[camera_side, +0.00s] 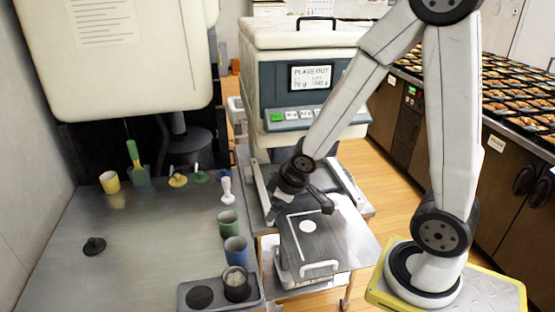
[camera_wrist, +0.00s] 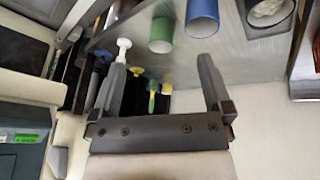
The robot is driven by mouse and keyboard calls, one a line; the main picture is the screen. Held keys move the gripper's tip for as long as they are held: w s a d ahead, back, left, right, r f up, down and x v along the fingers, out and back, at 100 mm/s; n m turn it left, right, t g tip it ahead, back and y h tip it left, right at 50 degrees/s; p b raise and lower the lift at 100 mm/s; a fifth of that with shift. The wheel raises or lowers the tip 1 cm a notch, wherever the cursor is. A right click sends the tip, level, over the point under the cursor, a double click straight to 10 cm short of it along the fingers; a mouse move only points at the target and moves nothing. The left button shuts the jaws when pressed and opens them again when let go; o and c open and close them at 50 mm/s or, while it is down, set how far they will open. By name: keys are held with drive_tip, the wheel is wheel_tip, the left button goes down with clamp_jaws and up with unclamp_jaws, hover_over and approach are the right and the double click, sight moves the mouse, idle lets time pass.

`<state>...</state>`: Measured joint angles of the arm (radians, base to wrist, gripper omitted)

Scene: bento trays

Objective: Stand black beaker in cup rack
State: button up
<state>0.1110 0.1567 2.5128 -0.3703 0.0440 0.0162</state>
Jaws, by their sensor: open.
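The black beaker (camera_side: 237,292) stands upright at the right-hand place of the dark grey cup rack (camera_side: 218,307), at the front of the grey table. Something pale shows inside its mouth. The rack's left-hand place shows a dark round opening or disc (camera_side: 199,297). In the wrist view the beaker (camera_wrist: 287,22) is at the top right, partly cut off. My gripper (camera_side: 300,211) is open and empty, up and to the right of the rack, over the small side stand. Its two spread fingers also show in the wrist view (camera_wrist: 160,65), with nothing between them.
A blue cup (camera_side: 236,252) and a green cup (camera_side: 228,226) stand behind the rack. A white pestle-like piece (camera_side: 226,189), a yellow cup (camera_side: 110,182) and a black knobbed lid (camera_side: 94,246) are also on the table. The table's left middle is largely clear.

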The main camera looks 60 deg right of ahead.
drive_tip(key=s+a+r+m+g, duration=0.1)
drive_tip(key=s+a+m+g, duration=0.1)
drive_tip(key=s+a, duration=0.2)
drive_tip(key=shift+s+r+m+y, duration=0.4)
drive_tip(key=shift+s, duration=0.1)
